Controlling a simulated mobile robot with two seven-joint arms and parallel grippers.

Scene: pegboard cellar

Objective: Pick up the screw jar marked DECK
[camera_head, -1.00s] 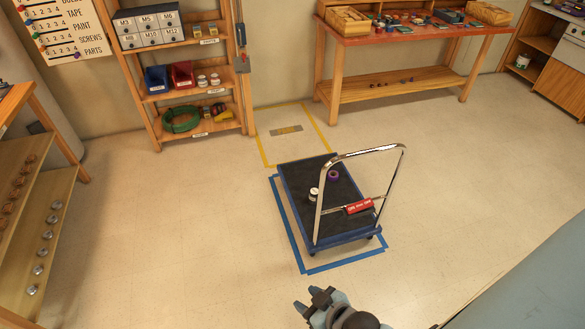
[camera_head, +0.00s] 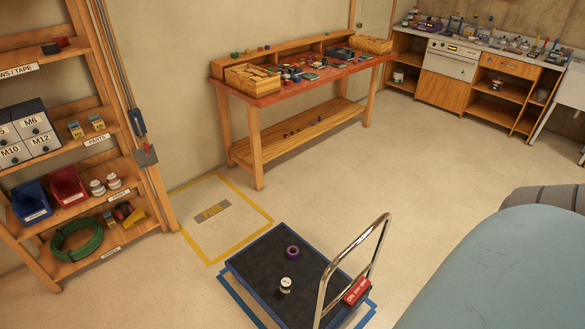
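Three small jars with pale lids are in view, and their labels are too small to read, so I cannot tell which is marked DECK. One jar (camera_head: 285,285) stands upright on the dark deck of the blue cart (camera_head: 262,252). Two more, a left jar (camera_head: 97,187) and a right jar (camera_head: 113,181), stand side by side on the shelf rack at the left, beside a red bin (camera_head: 68,186). Neither of my grippers shows in the head view now.
A purple tape roll (camera_head: 292,252) lies on the cart near the jar. The cart's chrome handle (camera_head: 322,290) rises at its right end. A wooden workbench (camera_head: 258,145) stands behind, and a counter (camera_head: 440,90) at the back right. The floor between is clear.

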